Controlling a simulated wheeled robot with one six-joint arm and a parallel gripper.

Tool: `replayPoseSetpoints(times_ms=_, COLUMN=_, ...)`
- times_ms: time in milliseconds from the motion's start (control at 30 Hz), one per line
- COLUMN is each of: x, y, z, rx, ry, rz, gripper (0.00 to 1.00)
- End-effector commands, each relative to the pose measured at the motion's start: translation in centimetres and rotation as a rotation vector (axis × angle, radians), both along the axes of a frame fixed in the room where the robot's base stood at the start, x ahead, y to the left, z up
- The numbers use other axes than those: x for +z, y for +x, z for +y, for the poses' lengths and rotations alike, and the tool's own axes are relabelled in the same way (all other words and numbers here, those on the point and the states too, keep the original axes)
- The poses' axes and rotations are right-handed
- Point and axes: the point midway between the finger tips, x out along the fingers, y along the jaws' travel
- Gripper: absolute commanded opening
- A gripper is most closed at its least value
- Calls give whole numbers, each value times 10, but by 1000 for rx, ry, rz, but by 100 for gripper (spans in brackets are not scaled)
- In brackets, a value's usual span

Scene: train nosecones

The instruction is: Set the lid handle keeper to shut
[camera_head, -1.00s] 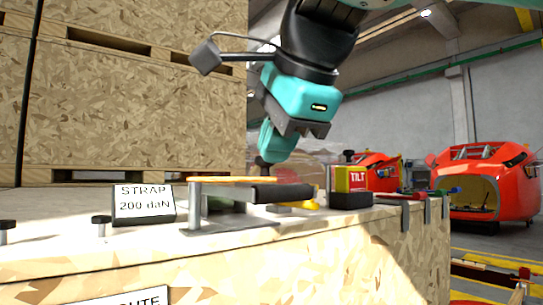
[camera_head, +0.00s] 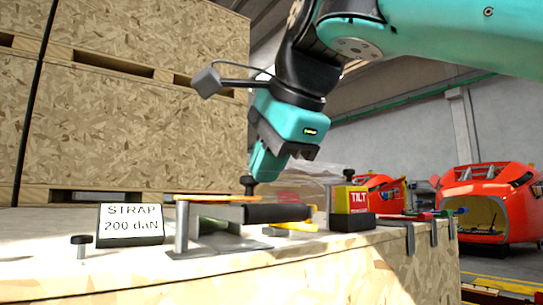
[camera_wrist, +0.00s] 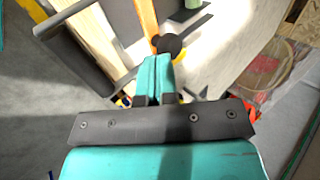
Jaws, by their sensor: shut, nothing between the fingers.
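The keeper appears to be a thin orange bar (camera_head: 215,198) with a black knob (camera_head: 249,186). It lies over a black lid handle (camera_head: 278,213) on a grey metal bracket (camera_head: 181,228) on top of the wooden crate. In the wrist view the orange bar (camera_wrist: 148,22) runs up from the black knob (camera_wrist: 168,44), and the dark handle (camera_wrist: 75,45) lies to its left. My gripper (camera_head: 256,177) is shut and empty. Its teal fingertips (camera_wrist: 155,62) are right at the knob; I cannot tell whether they touch it.
A "STRAP 200 daN" sign (camera_head: 131,224) stands left of the bracket. A yellow and red TILT block (camera_head: 352,203) stands right of the handle. Black pegs (camera_head: 82,246) rise from the crate top. Stacked wooden crates (camera_head: 140,130) stand behind; red nosecones (camera_head: 487,200) are at right.

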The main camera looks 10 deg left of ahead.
Motion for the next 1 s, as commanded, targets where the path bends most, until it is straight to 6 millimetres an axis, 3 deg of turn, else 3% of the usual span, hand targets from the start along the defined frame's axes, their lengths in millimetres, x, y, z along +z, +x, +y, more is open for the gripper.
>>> replayPoseSetpoints(times_ms=433, x=1, y=-1, z=-3, rx=0, ry=1, rz=-1, gripper=0)
replayPoseSetpoints(times_ms=667, x=6, y=-16, z=-31, rx=1, ry=4, rz=-2, gripper=0)
replayPoseSetpoints(times_ms=800, x=41, y=-29, z=-50, rx=4, ry=3, rz=-1, gripper=0)
replayPoseSetpoints(times_ms=1000, x=71, y=-44, z=-73, rx=3, ry=1, rz=0, gripper=0)
